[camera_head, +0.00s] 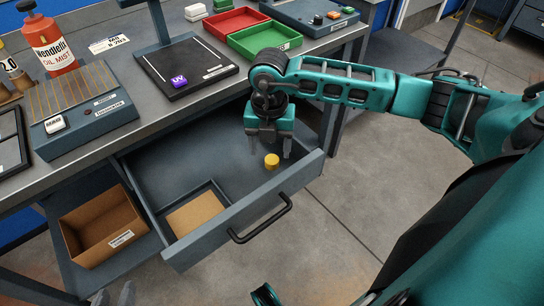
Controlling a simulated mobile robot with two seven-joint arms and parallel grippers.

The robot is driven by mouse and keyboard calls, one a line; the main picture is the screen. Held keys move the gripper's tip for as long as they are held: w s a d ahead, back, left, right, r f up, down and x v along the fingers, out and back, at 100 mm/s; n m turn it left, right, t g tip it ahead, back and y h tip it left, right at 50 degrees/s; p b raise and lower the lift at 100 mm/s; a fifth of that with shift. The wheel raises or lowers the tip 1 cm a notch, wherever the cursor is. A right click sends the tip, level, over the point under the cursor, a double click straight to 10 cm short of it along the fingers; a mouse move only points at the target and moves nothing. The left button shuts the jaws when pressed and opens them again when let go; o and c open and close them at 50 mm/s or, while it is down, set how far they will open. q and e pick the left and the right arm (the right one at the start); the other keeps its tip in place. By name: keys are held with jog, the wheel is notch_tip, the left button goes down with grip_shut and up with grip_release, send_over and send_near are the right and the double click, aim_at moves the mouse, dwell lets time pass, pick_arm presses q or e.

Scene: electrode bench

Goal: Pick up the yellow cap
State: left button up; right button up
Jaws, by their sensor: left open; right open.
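The yellow cap (272,161) is a small cylinder on the floor of the open drawer (205,222), near its right end. My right gripper (270,150) points down over the drawer with its two fingers apart. In the picture the cap shows between and slightly below the fingertips, and I cannot tell the exact height gap. Nothing is held in it. My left gripper (114,297) shows only as two spread grey fingertips at the bottom left edge, apart and empty. The rest of it is out of view.
The drawer has a front handle (262,222) and a brown-bottomed compartment (196,213). A cardboard box (103,228) sits on the shelf to its left. On the bench above are a red oil bottle (48,40), a black stand plate (184,68), and red (236,22) and green (264,39) trays.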

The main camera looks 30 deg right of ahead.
aim_at(272, 160)
jog(key=f, duration=0.3)
jog(key=f+b, duration=0.1)
jog(key=shift+d+f, duration=0.25)
jog(key=shift+f, duration=0.05)
jog(key=c, duration=1.1)
jog(key=shift+r, duration=0.1)
